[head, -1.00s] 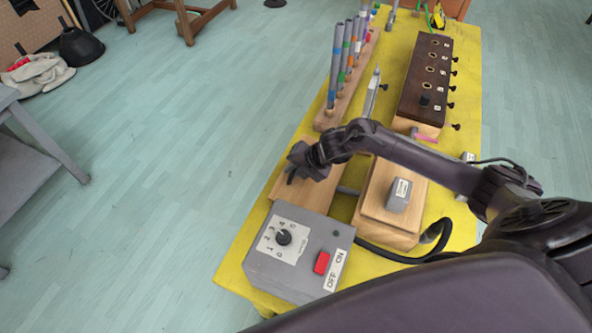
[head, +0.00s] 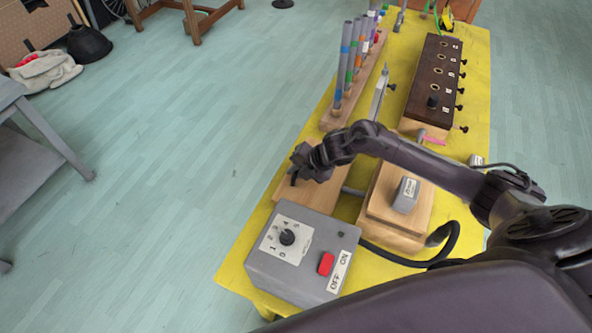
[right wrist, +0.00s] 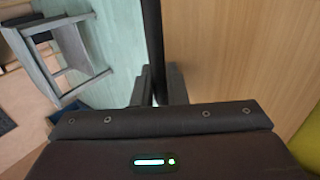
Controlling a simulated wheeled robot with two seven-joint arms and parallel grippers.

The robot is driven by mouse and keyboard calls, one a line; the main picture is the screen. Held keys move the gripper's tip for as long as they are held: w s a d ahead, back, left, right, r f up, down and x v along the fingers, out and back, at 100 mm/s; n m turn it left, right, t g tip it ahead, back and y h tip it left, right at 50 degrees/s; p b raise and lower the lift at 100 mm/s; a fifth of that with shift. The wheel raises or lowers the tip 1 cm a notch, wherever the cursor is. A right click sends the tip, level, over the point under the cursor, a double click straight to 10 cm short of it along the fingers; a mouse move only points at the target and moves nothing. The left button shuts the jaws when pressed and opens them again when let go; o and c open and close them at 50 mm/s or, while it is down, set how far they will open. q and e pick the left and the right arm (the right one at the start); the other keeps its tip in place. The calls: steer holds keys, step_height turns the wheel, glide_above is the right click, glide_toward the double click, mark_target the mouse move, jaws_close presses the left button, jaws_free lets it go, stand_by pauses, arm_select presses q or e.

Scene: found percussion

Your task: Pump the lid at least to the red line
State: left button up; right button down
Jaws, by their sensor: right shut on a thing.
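A pale wooden box with a flat lid (head: 383,213) stands right of my right gripper in the head view; a grey labelled block (head: 405,195) rests on the lid. A short pipe (head: 353,191) runs from the box towards a pale wooden board (head: 318,195). My right gripper (head: 294,178) is over this board's left part, shut on a dark bar. In the right wrist view, the dark bar (right wrist: 153,40) runs between the close-set fingers (right wrist: 158,86), beside a wooden surface (right wrist: 235,60). I cannot make out a red line. My left gripper is not in view.
A grey control box (head: 300,255) with a dial and red switch stands in front. A black hose (head: 445,240) curves right of the lidded box. Coloured tubes (head: 350,60) and a dark wooden block (head: 436,75) stand farther back on the yellow table (head: 245,260). Open floor lies left.

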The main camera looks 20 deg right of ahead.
steer(key=shift+s+d+r+p, duration=0.3)
steer(key=shift+s+r+p, duration=0.2)
steer(key=shift+s+r, duration=0.1)
steer(key=shift+r, duration=0.1)
steer(key=shift+s+d+r+p, duration=0.2)
steer(key=shift+r+p, duration=0.25)
steer(key=shift+p, duration=0.15)
steer(key=shift+s+d+r+p, duration=0.3)
steer(key=shift+r+p, duration=0.2)
steer(key=shift+p, duration=0.05)
steer(key=shift+f, duration=0.1)
